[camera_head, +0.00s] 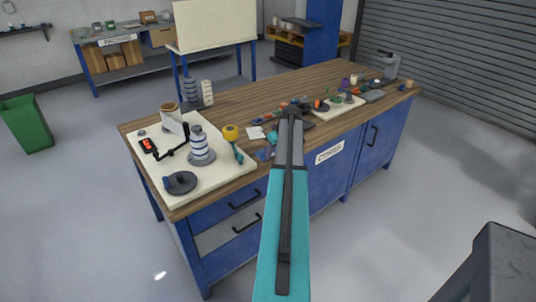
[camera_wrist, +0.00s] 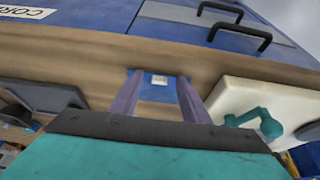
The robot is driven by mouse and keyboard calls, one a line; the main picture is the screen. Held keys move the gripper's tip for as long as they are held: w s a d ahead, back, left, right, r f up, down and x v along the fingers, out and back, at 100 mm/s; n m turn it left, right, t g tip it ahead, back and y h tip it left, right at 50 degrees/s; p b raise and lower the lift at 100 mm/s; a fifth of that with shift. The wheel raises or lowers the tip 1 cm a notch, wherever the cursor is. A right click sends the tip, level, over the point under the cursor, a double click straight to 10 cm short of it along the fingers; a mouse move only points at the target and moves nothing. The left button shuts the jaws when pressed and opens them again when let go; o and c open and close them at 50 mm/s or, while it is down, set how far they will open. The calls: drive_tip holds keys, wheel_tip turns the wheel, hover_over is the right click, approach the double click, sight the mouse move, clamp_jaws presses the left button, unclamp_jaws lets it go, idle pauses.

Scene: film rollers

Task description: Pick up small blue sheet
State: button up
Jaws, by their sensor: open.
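The small blue sheet (camera_wrist: 152,93) lies on the wooden bench top near its front edge, with a small white patch on it. In the wrist view it shows between the two fingers of my gripper (camera_wrist: 158,82), which are apart, one on each side of it. I cannot tell how high the fingers are above it. In the head view a blue sheet (camera_head: 265,154) lies just left of my arm, which hides part of the bench there. The fingertips are not clear in the head view.
A cream board (camera_head: 215,178) with rollers and a teal-handled tool (camera_head: 236,151) is close to the left. A white sheet (camera_head: 256,132) lies behind. A dark flat tray (camera_wrist: 45,95) is on the other side in the wrist view. Drawers (camera_head: 240,215) are below the edge.

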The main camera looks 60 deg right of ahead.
sight(274, 153)
clamp_jaws()
drive_tip(key=shift+r+b, duration=0.3)
drive_tip(key=shift+r, duration=0.4)
drive_tip(key=shift+s+d+r+b, duration=0.1)
drive_tip(key=shift+s+r+b, duration=0.2)
drive_tip(key=shift+r, duration=0.2)
drive_tip(key=shift+s+d+r+b, duration=0.1)
drive_tip(key=shift+s+r+b, duration=0.15)
drive_tip(key=shift+r, duration=0.25)
drive_tip(key=s+d+r+b, duration=0.1)
drive_tip(key=s+d+b, duration=0.2)
drive_tip(key=s, duration=1.1)
drive_tip(key=shift+d+r, duration=0.3)
drive_tip(key=shift+d, duration=0.35)
drive_tip(key=shift+s, duration=0.2)
